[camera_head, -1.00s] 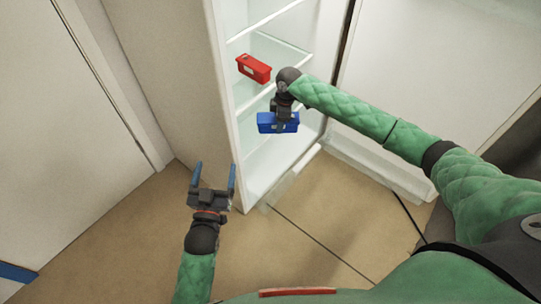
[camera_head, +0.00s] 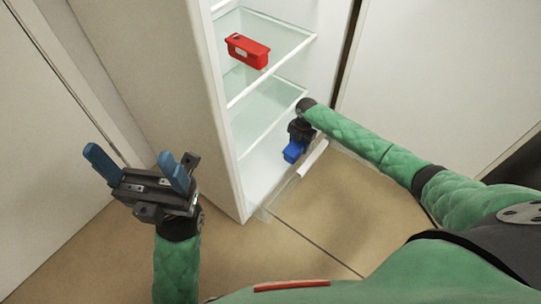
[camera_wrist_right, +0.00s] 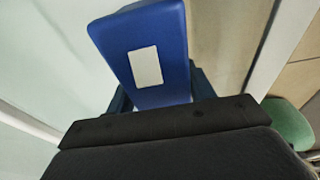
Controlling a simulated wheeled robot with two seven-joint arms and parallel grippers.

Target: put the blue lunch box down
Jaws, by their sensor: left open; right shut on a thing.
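The blue lunch box (camera_head: 293,151) is low in the open fridge, near the bottom compartment at its front right. My right gripper (camera_head: 297,142) is shut on it. In the right wrist view the blue lunch box (camera_wrist_right: 146,45), with a white label, stands out between the finger bases; the fingertips are hidden behind it. I cannot tell whether the box touches the fridge floor. My left gripper (camera_head: 138,170) is open and empty, left of the fridge and well apart from the box.
A red lunch box (camera_head: 247,50) sits on an upper glass shelf (camera_head: 285,38). A lower glass shelf (camera_head: 265,112) lies above the blue box. The open fridge door (camera_head: 440,70) is at the right. The tan floor (camera_head: 330,220) in front is clear.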

